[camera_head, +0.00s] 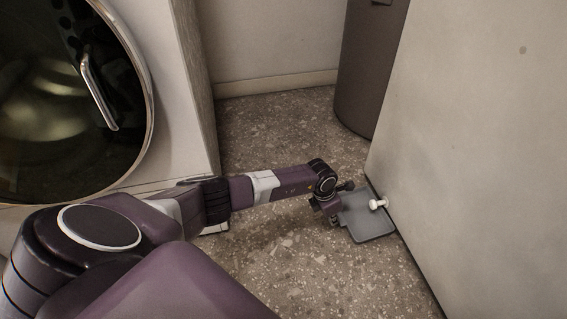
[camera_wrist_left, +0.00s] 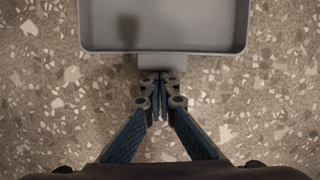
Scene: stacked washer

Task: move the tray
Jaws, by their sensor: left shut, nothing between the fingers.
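The grey tray (camera_head: 368,226) is shallow and rectangular with a raised rim, and shows low over the speckled floor, close to the pale panel on the right. In the left wrist view the tray (camera_wrist_left: 165,25) fills the top middle, with a short tab (camera_wrist_left: 167,66) on its near edge. My left gripper (camera_head: 332,208) is at the tray's left side in the head view. In the left wrist view its fingers (camera_wrist_left: 159,84) are shut with their tips close at the tab; whether they touch it I cannot tell. My right gripper is not in view.
A washer with a round glass door (camera_head: 75,95) stands at left. A dark bin-like cylinder (camera_head: 368,75) stands at the back. The pale panel (camera_head: 480,150) closes off the right, with a small white knob-like piece (camera_head: 378,204) near the tray. Speckled floor (camera_head: 275,130) is clear between.

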